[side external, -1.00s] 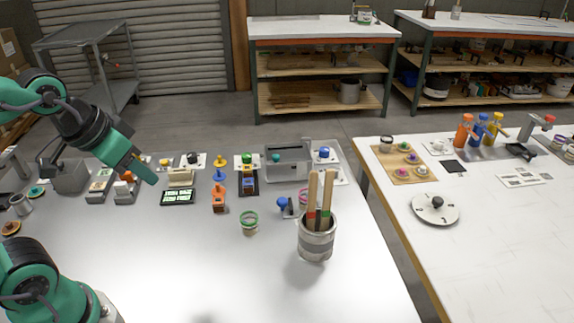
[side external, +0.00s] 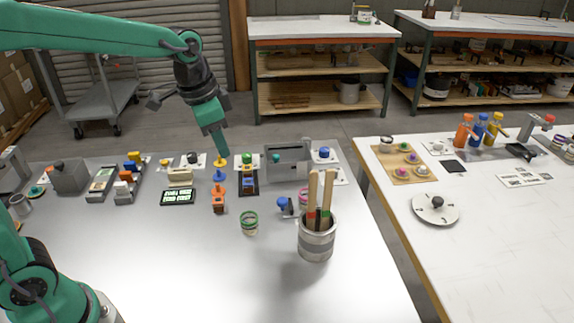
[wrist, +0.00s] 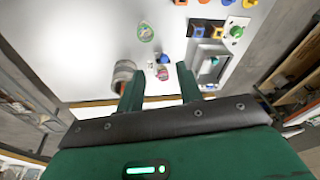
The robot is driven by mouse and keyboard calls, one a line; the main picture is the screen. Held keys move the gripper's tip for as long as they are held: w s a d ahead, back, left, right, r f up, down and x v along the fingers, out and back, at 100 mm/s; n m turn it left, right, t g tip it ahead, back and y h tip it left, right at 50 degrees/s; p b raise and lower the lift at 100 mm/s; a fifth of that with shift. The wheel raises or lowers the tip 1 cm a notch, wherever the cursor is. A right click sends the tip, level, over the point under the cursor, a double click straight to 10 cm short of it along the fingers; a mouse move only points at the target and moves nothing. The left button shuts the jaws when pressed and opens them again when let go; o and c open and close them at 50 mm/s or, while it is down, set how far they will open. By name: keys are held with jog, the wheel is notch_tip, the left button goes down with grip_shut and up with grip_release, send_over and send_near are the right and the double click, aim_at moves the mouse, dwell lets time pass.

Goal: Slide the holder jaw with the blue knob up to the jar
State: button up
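The holder jaw's blue knob (side external: 283,202) stands on a small grey holder near the middle of the table, just left of the stick can. It also shows small in the wrist view as a blue knob (wrist: 164,59). A jar with a pink band (side external: 303,196) is close beside the holder, partly hidden by the sticks; in the wrist view the pink jar (wrist: 162,74) shows near the knob. I cannot tell whether jaw and jar touch. My gripper (side external: 219,150) is raised in the air, left of and behind the knob; in the wrist view its fingers (wrist: 160,90) are apart and empty.
A metal can (side external: 316,242) with tall wooden sticks stands right in front of the holder. A green-rimmed jar (side external: 249,223) is to the left. A grey bin (side external: 289,160) and several coloured knobs line the back. The table front is clear.

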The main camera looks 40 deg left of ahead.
jog(key=w+d+f+m+g, duration=0.1)
jog(key=w+d+f+m, duration=0.2)
jog(key=w+f, duration=0.35)
jog(key=m+g, duration=0.2)
send_near(282, 200)
jog(key=shift+s, duration=0.2)
jog(key=shift+w+d+f, duration=0.1)
jog(key=shift+w+f, duration=0.1)
jog(key=shift+f, duration=0.2)
jog(key=shift+f, duration=0.1)
jog(key=shift+f, duration=3.75)
